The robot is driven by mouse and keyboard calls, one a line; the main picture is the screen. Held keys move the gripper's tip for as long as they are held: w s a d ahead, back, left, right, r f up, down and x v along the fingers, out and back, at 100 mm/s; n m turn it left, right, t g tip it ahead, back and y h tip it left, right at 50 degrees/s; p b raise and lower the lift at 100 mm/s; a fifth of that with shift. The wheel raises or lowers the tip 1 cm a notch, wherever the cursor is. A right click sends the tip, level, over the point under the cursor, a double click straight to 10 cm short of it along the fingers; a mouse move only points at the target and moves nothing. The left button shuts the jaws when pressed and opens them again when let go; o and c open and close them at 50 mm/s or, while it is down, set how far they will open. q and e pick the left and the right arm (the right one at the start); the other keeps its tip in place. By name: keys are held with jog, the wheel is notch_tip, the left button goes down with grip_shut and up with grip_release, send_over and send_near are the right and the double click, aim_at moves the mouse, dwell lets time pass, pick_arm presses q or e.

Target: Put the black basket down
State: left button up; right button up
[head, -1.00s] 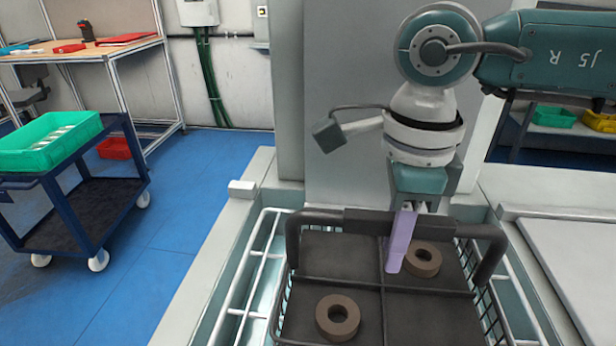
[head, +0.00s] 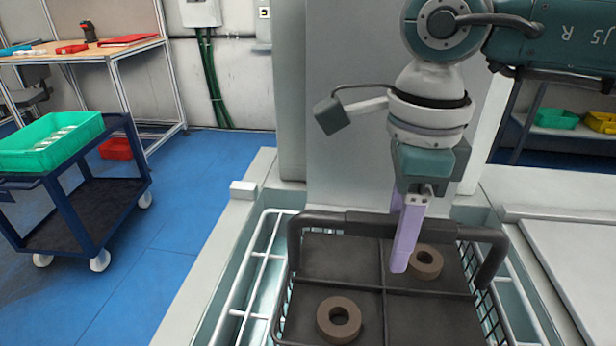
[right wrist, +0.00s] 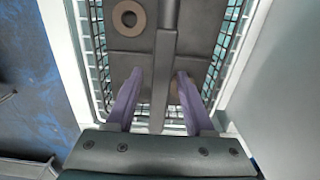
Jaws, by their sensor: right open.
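The black basket (head: 320,279) sits level inside a white wire rack in the head view, with its handle bar across the far side. It holds two brown rings: one ring (head: 338,319) in the near left compartment and one ring (head: 426,261) in the far right compartment. My right gripper (head: 402,258) points down at the far handle bar, its purple fingers apart. In the right wrist view the open fingers (right wrist: 158,103) stand on either side of the handle bar (right wrist: 165,75), with gaps showing. My left gripper is not in view.
The white wire rack (head: 246,283) surrounds the basket in a pale frame. A flat white surface (head: 575,250) lies to the right. A blue cart (head: 75,205) with a green crate (head: 50,142) stands at the left on clear blue floor. A wooden table (head: 75,55) is behind it.

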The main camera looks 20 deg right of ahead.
notch_tip(320, 180, up, 10)
jog(key=shift+r+b, duration=0.15)
jog(key=shift+b, duration=0.25)
dwell(0.9)
